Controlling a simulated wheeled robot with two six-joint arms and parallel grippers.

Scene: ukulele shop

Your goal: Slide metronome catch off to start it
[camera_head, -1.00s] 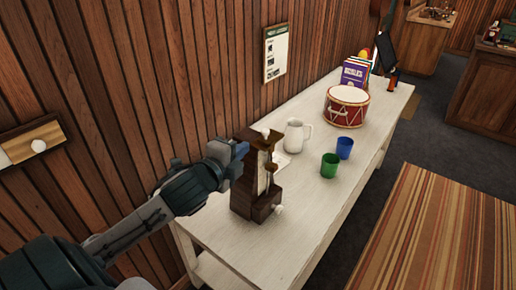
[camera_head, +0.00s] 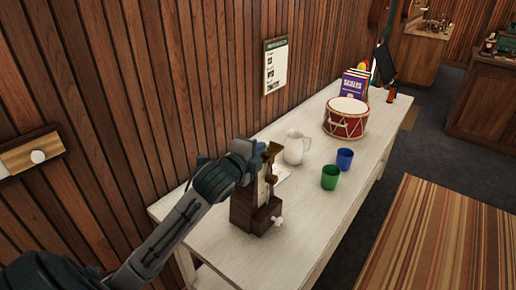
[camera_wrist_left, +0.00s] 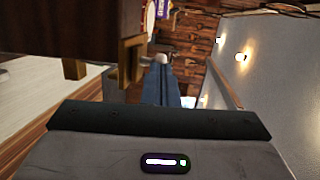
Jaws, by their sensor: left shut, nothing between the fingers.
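The dark wooden metronome (camera_head: 243,212) stands upright on the near part of the white table. A brass-brown piece, seemingly its catch (camera_head: 271,151), is at its top. My left gripper (camera_head: 259,148) is shut and empty at the top of the metronome, beside this piece; contact is unclear. In the left wrist view, the blue fingers (camera_wrist_left: 160,82) are together near a pale knob (camera_wrist_left: 161,57) and a brass bracket (camera_wrist_left: 131,54) by the dark metronome body (camera_wrist_left: 65,28). The arm and gripper hide part of the metronome's upper face. My right gripper is out of view.
On the white table (camera_head: 300,225), a white jug (camera_head: 296,147), a green cup (camera_head: 330,177), a blue cup (camera_head: 344,159) and a red drum (camera_head: 345,118) stand beyond the metronome. The wooden wall (camera_head: 180,80) is close on the left. The table's near right is clear.

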